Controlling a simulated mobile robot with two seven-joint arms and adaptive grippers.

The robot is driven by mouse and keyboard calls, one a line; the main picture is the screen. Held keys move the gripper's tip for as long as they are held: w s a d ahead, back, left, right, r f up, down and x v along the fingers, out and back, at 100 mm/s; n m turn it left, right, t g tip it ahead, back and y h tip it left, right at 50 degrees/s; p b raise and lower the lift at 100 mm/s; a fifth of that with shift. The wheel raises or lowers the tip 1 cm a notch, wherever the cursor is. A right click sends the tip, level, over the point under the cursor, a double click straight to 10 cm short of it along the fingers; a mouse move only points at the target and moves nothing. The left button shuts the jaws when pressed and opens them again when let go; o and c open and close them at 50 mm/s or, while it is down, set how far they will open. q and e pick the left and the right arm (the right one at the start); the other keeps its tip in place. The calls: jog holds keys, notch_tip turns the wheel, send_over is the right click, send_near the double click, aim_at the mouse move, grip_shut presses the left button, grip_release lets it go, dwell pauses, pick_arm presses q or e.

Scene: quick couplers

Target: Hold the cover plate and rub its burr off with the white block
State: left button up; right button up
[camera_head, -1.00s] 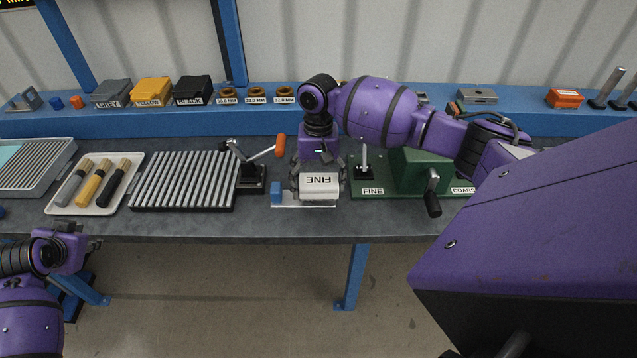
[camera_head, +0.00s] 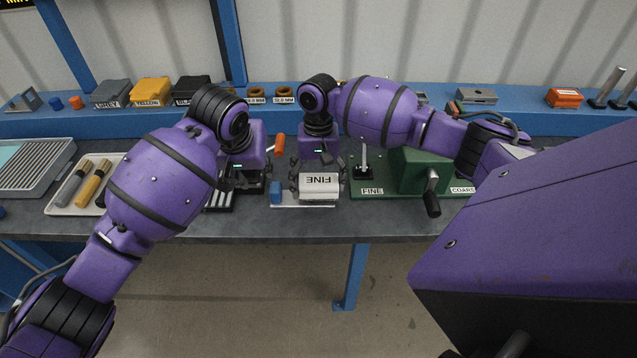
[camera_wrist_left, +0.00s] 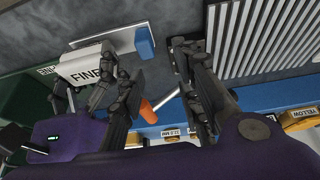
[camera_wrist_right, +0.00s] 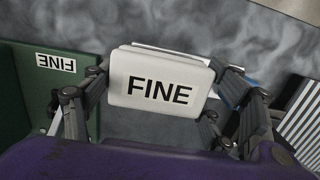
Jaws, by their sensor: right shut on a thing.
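The white block (camera_head: 319,186), marked FINE, is in my right gripper (camera_head: 318,172), which is shut on it. It also fills the middle of the right wrist view (camera_wrist_right: 160,80). The cover plate (camera_head: 305,205) is a flat pale plate near the bench's front edge, with a blue piece (camera_head: 276,192) at its left end. The block is over its right part; contact cannot be told. The plate also shows in the left wrist view (camera_wrist_left: 115,40). No burr can be made out. My left gripper (camera_wrist_left: 160,72) is open and empty, left of the blue piece.
An orange-tipped lever (camera_head: 280,145) stands behind the plate. A ribbed rack (camera_head: 220,200) is partly behind my left arm. A green fixture (camera_head: 415,172) with a crank is to the right. A tray (camera_head: 52,208) with brushes is at left. Bench in front is clear.

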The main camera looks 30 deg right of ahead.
aim_at(275, 189)
pick_arm(q)
jog(key=shift+y, duration=0.3)
jog(key=d+f, duration=0.1)
jog(key=f, duration=0.2)
jog(key=w+d+f, duration=0.1)
jog(key=d+f, duration=0.1)
jog(key=f, duration=0.2)
jog(key=d+f, duration=0.1)
jog(key=f, duration=0.2)
jog(key=shift+w+d+f, duration=0.15)
jog(key=shift+w+d, duration=0.05)
jog(key=shift+c, duration=0.2)
grip_shut()
dwell(0.4)
jog(key=shift+o, duration=0.2)
grip_release()
